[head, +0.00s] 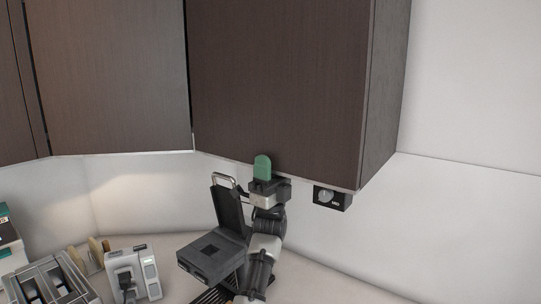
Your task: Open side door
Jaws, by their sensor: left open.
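No oven and no clearly identifiable side door shows in the head view. A large dark wood cabinet front (280,85) fills the upper middle, with its side panel (385,95) turned to the right. Another dark cabinet door (108,75) is to its left; all look shut. My left gripper (263,168) points up, its green fingertip overlapping the lower edge of the large cabinet front in the picture. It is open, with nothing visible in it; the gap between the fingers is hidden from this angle. I cannot tell whether it touches the cabinet. My right gripper is out of view.
A black appliance with a raised lid (212,255) stands on the counter beside my arm. A small black box with a dial (333,198) is under the cabinet. The white wall (470,80) at right is bare.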

